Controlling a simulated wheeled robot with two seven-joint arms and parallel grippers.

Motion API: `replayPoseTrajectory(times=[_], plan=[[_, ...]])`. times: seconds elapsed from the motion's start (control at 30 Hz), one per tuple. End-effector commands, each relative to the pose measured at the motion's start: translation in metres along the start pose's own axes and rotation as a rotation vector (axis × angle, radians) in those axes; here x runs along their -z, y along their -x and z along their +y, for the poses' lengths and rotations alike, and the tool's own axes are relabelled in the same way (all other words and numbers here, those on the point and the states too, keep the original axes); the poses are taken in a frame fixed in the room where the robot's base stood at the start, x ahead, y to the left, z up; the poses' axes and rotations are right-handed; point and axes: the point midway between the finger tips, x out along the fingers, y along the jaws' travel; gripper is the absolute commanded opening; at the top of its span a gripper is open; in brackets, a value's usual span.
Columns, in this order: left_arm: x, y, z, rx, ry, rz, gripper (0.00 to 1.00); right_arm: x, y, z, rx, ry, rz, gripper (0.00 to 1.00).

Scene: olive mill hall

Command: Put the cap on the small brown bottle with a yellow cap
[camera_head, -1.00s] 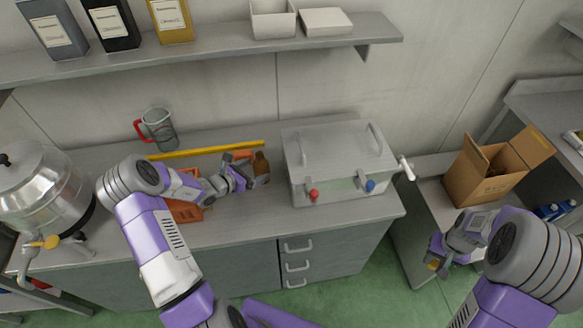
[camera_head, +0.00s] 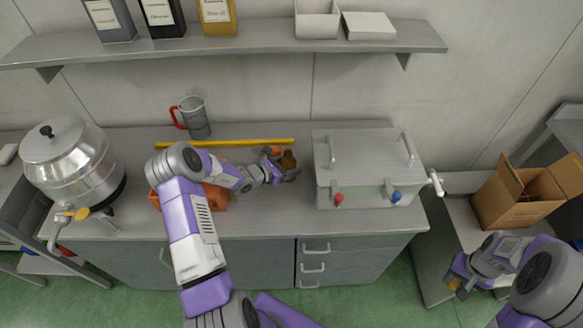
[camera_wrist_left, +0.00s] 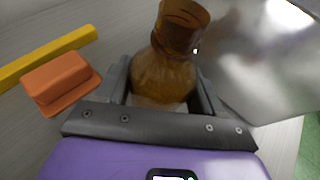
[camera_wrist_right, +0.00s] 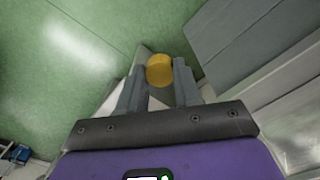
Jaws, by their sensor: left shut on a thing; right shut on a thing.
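The small brown bottle (camera_wrist_left: 165,72) stands between the fingers of my left gripper (camera_wrist_left: 165,95), which is shut on it. Its neck is bare and has no cap on it. In the head view the bottle (camera_head: 289,160) is on the counter, left of the metal box. The yellow cap (camera_wrist_right: 160,70) is held between the fingertips of my right gripper (camera_wrist_right: 160,78). In the head view my right gripper (camera_head: 456,282) is low at the right, in front of the side table and well away from the bottle.
A metal box with red and blue knobs (camera_head: 367,170) stands right of the bottle. An orange block (camera_wrist_left: 62,80) and a yellow bar (camera_head: 225,143) lie near it. A glass jug (camera_head: 197,118), a steel vessel (camera_head: 70,165) and a cardboard box (camera_head: 520,195) stand farther off.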

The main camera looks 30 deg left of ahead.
Motion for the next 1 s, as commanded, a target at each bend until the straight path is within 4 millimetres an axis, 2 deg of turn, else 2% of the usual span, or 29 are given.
replayPoseTrajectory(times=[0.03,0.1,0.13,0.57,1.0], plan=[[0.000,0.000,0.000,0.000,0.000,0.000,0.33,0.000,0.000,0.000,0.000,0.000,0.000,0.06],[0.000,0.000,0.000,0.000,0.000,0.000,0.22,0.000,0.000,0.000,0.000,0.000,0.000,0.06],[-0.002,0.000,0.000,0.000,-0.001,-0.003,0.20,0.000,0.000,0.000,0.000,0.000,0.000,0.06],[-0.005,0.001,0.000,0.000,-0.002,-0.003,0.20,0.000,0.000,0.000,0.000,0.000,0.000,0.06],[-0.032,0.012,0.001,0.000,-0.003,-0.005,0.20,0.000,0.002,0.000,0.000,0.000,0.000,0.06]])
